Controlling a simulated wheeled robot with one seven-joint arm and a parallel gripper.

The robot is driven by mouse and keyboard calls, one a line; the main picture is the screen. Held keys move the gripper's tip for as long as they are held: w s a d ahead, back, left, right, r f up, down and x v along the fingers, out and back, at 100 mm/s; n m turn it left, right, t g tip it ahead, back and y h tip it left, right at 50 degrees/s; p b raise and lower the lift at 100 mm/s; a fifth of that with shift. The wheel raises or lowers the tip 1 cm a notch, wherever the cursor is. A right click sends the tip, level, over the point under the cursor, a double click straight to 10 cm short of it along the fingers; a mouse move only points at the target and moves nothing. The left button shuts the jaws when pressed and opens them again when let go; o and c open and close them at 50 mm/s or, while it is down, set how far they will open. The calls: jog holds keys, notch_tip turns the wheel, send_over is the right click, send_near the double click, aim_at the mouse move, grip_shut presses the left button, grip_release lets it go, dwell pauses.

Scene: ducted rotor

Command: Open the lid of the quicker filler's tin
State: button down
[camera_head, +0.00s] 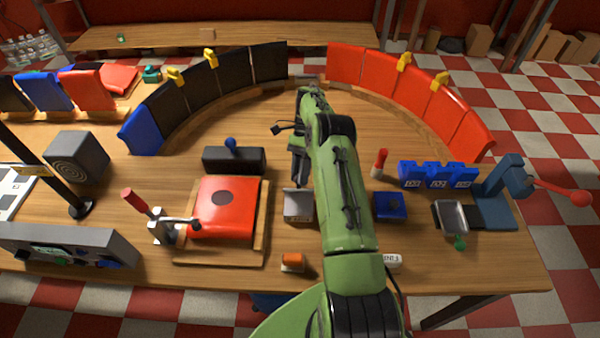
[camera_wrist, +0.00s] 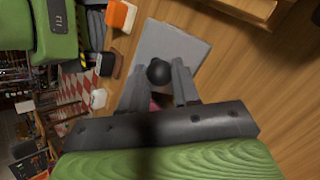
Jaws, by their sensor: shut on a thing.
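A small grey tin (camera_head: 298,206) stands on the wooden bench, just in front of my gripper (camera_head: 298,178). In the wrist view its flat grey lid (camera_wrist: 178,42) fills the upper middle, with a round black knob (camera_wrist: 159,72) between the fingertips. My gripper (camera_wrist: 160,80) is shut on this knob. The hinge and the inside of the tin are hidden, and I cannot tell whether the lid is raised. A blue box-like tin (camera_head: 390,207) sits to the right of my arm.
An orange-topped block (camera_head: 292,262) and a white label block (camera_head: 392,261) lie near the front edge. A red pad on a wooden board (camera_head: 222,208) is left. Blue bins (camera_head: 438,175), a metal tray (camera_head: 452,217) and a red-handled press (camera_head: 510,190) stand right. Curved panels (camera_head: 210,85) ring the back.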

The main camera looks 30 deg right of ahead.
jog(key=c, duration=0.8)
grip_release()
notch_tip(320, 180, up, 10)
jog(key=shift+c, duration=0.2)
